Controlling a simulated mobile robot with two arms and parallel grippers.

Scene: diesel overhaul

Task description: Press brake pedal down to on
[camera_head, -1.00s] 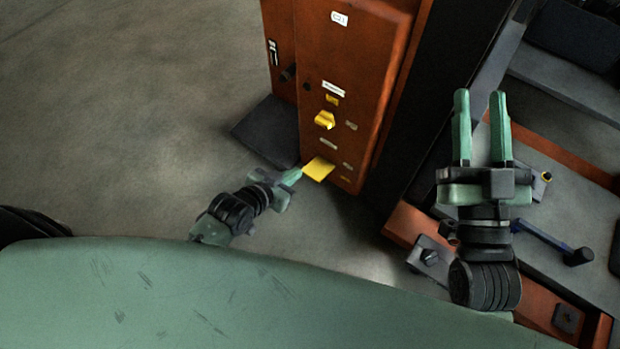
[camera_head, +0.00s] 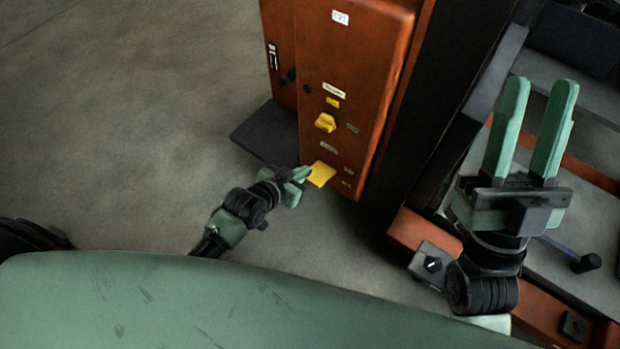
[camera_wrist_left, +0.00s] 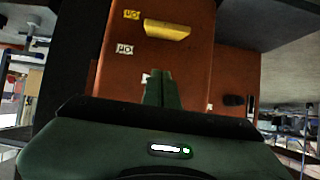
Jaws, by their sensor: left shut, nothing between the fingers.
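The yellow brake pedal (camera_head: 321,174) sticks out low on the front of an orange cabinet (camera_head: 350,70). My left gripper (camera_head: 305,173) is shut and empty, with its fingertips right beside the pedal's left edge; I cannot tell whether they touch it. In the left wrist view the shut fingers (camera_wrist_left: 161,88) point at the orange panel, and a yellow piece (camera_wrist_left: 167,29) shows above them; I cannot tell whether it is the pedal. My right gripper (camera_head: 542,92) is open and empty, raised at the right.
A yellow knob (camera_head: 325,123) and small labels sit above the pedal. A dark plate (camera_head: 266,132) lies at the cabinet's left foot. A grey bench with orange edges (camera_head: 585,235) and a blue-black lever (camera_head: 582,263) stands at the right.

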